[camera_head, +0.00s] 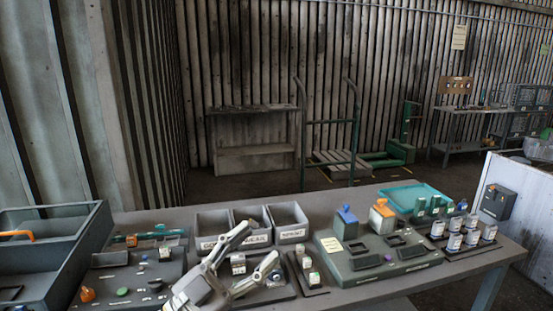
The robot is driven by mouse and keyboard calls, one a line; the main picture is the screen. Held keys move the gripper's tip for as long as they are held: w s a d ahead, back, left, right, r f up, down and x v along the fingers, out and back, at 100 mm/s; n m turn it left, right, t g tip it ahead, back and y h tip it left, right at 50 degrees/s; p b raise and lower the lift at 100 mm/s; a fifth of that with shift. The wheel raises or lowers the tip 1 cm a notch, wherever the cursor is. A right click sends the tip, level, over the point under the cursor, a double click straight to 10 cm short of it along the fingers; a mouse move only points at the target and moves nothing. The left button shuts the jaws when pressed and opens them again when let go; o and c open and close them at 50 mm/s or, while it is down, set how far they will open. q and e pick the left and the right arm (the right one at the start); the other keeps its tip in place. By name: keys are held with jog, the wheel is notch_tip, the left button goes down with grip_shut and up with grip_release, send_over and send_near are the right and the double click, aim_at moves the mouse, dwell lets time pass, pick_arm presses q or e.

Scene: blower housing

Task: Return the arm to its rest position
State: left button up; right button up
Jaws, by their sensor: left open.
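My left gripper (257,247) reaches up from the bottom edge of the head view, left of the middle of the workbench (350,200). Its two pale fingers are spread apart, and I see nothing held between them. It hangs over the front part of the bench, in front of the grey bins (290,233). A small white-and-grey block (238,264) shows between the fingers; I cannot tell how near they are to it. My right gripper is not in the picture.
A dark panel with knobs (124,291) and a grey tray (85,245) are at the left. A green-grey fixture (370,262) with blue and orange parts stands right of the gripper. White-labelled jars (455,240) and a teal tray (418,193) are farther right.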

pick_arm(q)
jog(key=w+a+f+n+t+y, duration=0.2)
jog(key=a+f+n+t+y, duration=0.4)
jog(key=a+f+n+y, duration=0.6)
jog(key=s+a+f+n+g+y, duration=0.3)
jog(key=s+a+f+g+y, duration=0.15)
jog(key=f+g+y, duration=0.35)
jog(key=s+f+m+g+h, duration=0.1)
jog(key=s+f+g, duration=0.3)
jog(key=s+f, duration=0.6)
jog(key=s+f+g+h, duration=0.1)
jog(key=s+f+g, duration=0.5)
jog(key=s, duration=0.7)
notch_tip(320, 180, down, 26)
jog(key=s, duration=0.2)
jog(key=s+a+f+g, duration=0.1)
jog(key=s+a+f, duration=0.1)
jog(key=s+f, duration=1.4)
jog(key=shift+a+m, duration=0.4)
